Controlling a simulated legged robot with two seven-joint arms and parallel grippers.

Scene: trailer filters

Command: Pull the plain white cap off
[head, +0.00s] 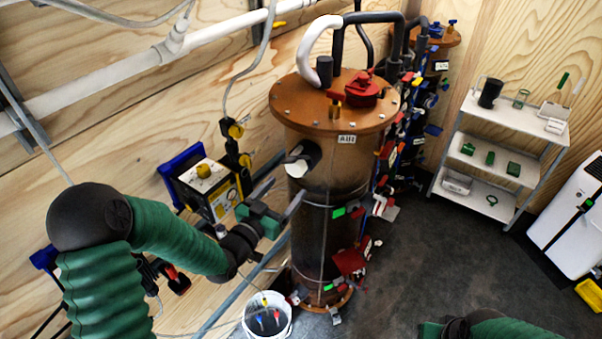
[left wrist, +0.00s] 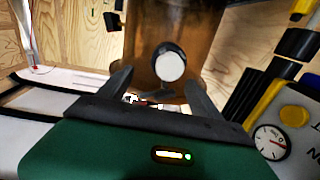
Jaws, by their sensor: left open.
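The plain white cap (head: 295,167) sits on a short dark side port of the brown filter tank (head: 340,185) in the head view. In the left wrist view the cap (left wrist: 171,67) is a round white disc with a dark ring around it, facing the camera. My left gripper (head: 294,204) is open beside the tank, below the cap. In the left wrist view its two grey fingers (left wrist: 157,82) stand apart at either side below the cap, with nothing held between them. My right gripper (head: 433,329) is at the bottom edge of the head view, with its fingers out of sight.
A gauge unit with yellow knob (head: 203,172) is on the wall left of the tank. A white bucket (head: 267,315) stands below my left gripper. Red valves and pipes crowd the tank's right side. A white shelf (head: 485,190) stands further right, with clear dark floor before it.

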